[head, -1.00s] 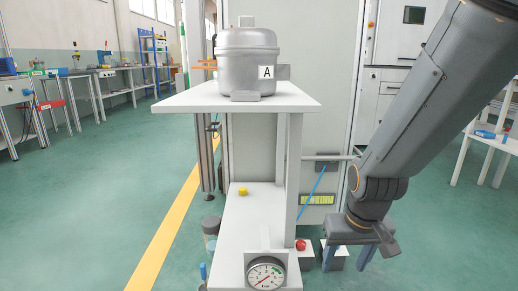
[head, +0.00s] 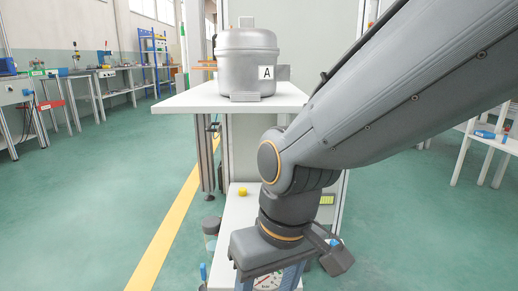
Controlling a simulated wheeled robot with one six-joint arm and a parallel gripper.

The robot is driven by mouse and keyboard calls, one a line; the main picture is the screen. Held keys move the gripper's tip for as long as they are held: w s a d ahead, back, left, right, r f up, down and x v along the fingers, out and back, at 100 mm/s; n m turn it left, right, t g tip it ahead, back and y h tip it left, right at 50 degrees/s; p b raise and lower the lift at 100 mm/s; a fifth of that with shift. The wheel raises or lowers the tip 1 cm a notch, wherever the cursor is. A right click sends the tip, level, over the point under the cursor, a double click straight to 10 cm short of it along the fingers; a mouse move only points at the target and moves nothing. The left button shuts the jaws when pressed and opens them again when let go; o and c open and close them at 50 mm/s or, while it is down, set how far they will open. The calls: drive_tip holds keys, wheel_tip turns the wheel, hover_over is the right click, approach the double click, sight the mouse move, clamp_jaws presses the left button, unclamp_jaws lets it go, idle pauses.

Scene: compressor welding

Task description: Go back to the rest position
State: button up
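My gripper (head: 268,279) hangs at the bottom centre of the head view, pointing down. Its two blue-grey fingers are apart and their tips run to the lower picture edge. A pressure gauge (head: 267,283) shows between the fingers, mostly hidden by the gripper body; I see no grip on it. The grey compressor (head: 245,58) with a label A stands upright on the upper white shelf (head: 185,101), apart from my gripper.
A small yellow part (head: 242,191) lies on the lower white shelf (head: 233,218). My arm hides much of the right side of the stand. Workbenches (head: 75,75) line the left wall, and a white table (head: 490,135) stands at right. Green floor at left is clear.

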drive_tip(key=s+a+r+n, duration=0.1)
drive_tip(key=s+a+r, duration=0.1)
drive_tip(key=s, duration=0.2)
drive_tip(key=d+r+m+p, duration=0.2)
drive_tip(key=d+r+p, duration=0.4)
drive_tip(key=r+p, duration=0.3)
drive_tip(key=d+r+m+h+p, duration=0.1)
drive_tip(key=d+r+p, duration=0.6)
drive_tip(key=p, duration=0.9)
drive_tip(key=d+r+m+p, duration=0.3)
drive_tip(key=d+r+p, duration=0.4)
drive_tip(key=r+p, duration=0.5)
drive_tip(key=shift+d+r+g+h+p, duration=0.15)
drive_tip(key=shift+g+h+p, duration=0.15)
drive_tip(key=shift+h+p, duration=0.15)
